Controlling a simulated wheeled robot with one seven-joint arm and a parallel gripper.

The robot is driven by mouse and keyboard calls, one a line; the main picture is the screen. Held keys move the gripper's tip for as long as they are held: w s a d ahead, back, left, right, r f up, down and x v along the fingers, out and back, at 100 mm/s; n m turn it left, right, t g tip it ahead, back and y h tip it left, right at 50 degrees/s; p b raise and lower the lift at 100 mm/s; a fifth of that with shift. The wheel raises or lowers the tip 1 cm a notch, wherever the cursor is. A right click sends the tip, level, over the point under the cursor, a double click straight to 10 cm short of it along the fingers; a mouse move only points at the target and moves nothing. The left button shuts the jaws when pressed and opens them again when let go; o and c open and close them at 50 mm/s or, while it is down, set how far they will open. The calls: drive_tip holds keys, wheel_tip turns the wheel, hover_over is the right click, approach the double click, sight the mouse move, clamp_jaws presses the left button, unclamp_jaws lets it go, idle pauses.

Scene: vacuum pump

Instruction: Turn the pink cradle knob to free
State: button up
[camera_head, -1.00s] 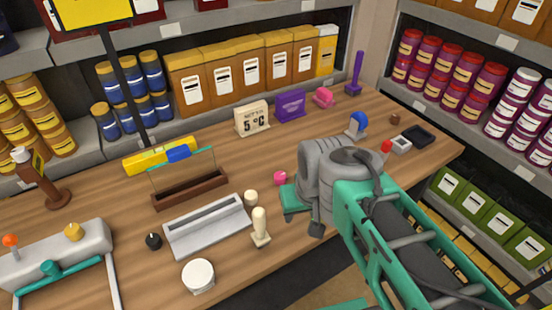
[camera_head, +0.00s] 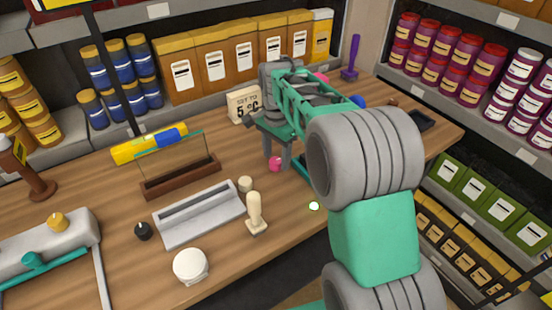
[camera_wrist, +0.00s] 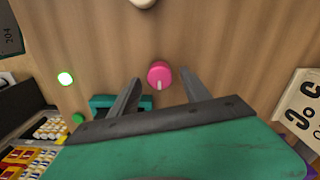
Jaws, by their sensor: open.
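The pink knob (camera_head: 275,163) sits on the wooden table, partly behind my gripper's fingers in the head view. In the wrist view the round pink knob (camera_wrist: 160,72) shows a pale pointer mark towards the bottom of the picture. My gripper (camera_wrist: 160,78) is open, with one dark finger on each side of the knob and a gap on both sides. In the head view my gripper (camera_head: 279,157) points down at the knob. A teal frame (camera_wrist: 140,103) lies partly hidden behind the left finger. I cannot read any free marking.
A cream stamp-like handle (camera_head: 255,213), a small cream knob (camera_head: 245,184) and a grey tray (camera_head: 200,231) stand left of the gripper. A "SET TO 5 °C" card (camera_head: 243,105) stands behind. A lit white spot (camera_wrist: 65,78) shows left in the wrist view.

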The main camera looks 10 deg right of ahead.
drive_tip(key=shift+f, duration=0.65)
drive_tip(key=shift+c, duration=0.4)
clamp_jaws()
